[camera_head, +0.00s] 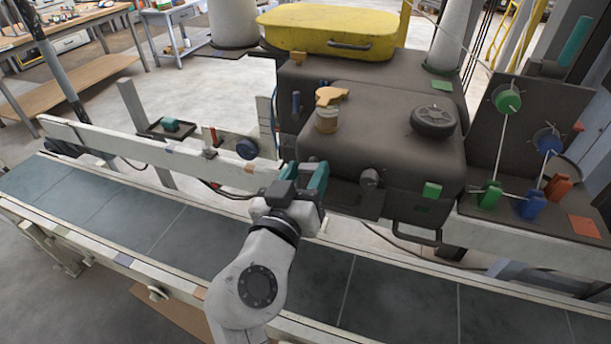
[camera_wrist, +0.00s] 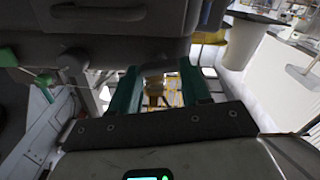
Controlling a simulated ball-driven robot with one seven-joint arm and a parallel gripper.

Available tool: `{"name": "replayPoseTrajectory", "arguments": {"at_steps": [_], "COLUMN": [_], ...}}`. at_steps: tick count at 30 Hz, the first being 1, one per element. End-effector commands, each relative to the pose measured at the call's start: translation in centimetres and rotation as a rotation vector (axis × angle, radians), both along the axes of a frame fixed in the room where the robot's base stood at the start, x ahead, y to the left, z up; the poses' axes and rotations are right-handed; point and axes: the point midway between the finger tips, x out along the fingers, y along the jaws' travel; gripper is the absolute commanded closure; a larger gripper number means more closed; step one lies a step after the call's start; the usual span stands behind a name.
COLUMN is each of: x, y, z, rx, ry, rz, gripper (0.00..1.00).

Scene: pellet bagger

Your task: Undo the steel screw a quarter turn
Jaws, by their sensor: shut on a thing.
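My gripper (camera_head: 312,178) is at the left front corner of the dark machine housing (camera_head: 390,160). Its two teal fingers stand apart in the wrist view (camera_wrist: 160,85), with a grey piece (camera_wrist: 160,68) between their tips. I take this piece to be the steel screw; most of it is hidden by the fingers and the housing. In the head view the gripper itself covers the spot. A round grey knob (camera_head: 369,178) on the housing front, to the right of the gripper, is apart from the fingers.
A conveyor belt (camera_head: 390,290) runs below my arm. A panel with colored clamps (camera_head: 508,100) stands at right. A rail (camera_head: 150,150) runs left.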

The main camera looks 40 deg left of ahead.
Motion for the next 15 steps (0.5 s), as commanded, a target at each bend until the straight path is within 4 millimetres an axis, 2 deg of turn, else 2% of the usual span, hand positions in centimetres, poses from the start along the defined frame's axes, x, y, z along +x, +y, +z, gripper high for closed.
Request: {"name": "replayPoseTrajectory", "arguments": {"at_steps": [15], "x": [0.0], "y": [0.11], "z": [-0.03], "rx": [-0.47], "ry": [-0.135], "rz": [-0.001], "gripper": [0.84]}}
